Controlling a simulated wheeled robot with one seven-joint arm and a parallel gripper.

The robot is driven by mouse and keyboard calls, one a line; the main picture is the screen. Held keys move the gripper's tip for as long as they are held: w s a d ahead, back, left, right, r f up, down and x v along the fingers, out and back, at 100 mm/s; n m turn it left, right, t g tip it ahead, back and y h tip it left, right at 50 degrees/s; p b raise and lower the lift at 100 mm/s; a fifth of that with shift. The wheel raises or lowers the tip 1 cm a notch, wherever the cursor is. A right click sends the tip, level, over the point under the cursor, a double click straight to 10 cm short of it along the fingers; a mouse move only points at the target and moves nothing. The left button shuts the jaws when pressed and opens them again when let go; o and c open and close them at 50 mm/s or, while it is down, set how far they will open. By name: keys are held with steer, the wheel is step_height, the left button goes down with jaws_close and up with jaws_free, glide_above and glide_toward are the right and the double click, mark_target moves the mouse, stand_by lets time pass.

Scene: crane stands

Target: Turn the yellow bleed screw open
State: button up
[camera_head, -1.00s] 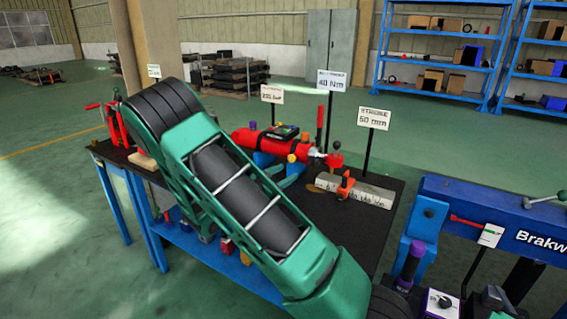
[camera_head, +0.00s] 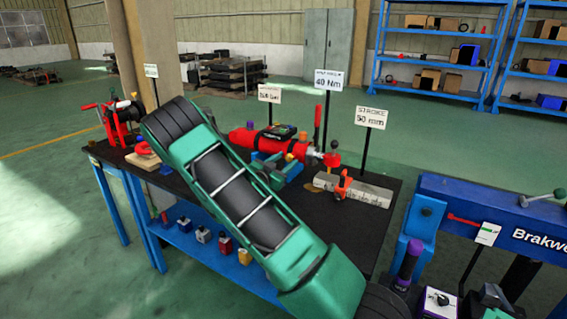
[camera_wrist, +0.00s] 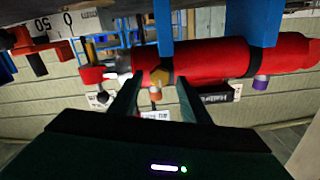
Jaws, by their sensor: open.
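The red cylinder (camera_head: 240,137) lies on the dark bench top, and it fills the upper part of the wrist view (camera_wrist: 210,62). The yellow bleed screw (camera_wrist: 157,75) sits on the cylinder's side facing the wrist camera, near the silver rod end. My gripper (camera_wrist: 160,83) is open, with one finger on each side of the yellow screw in the picture. I cannot tell whether the fingers touch it. An orange cap (camera_wrist: 155,92) stands close to the screw.
A purple cap (camera_wrist: 261,83) sits farther along the cylinder. A black gauge box (camera_head: 279,131) is on top. A grey block with an orange slider (camera_head: 342,186) lies to the right. Sign posts stand behind. The front right of the bench top is clear.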

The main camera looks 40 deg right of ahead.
steer(key=shift+w+d, duration=0.1)
steer(key=shift+d, duration=0.3)
steer(key=c, duration=1)
steer(key=shift+c, duration=0.2)
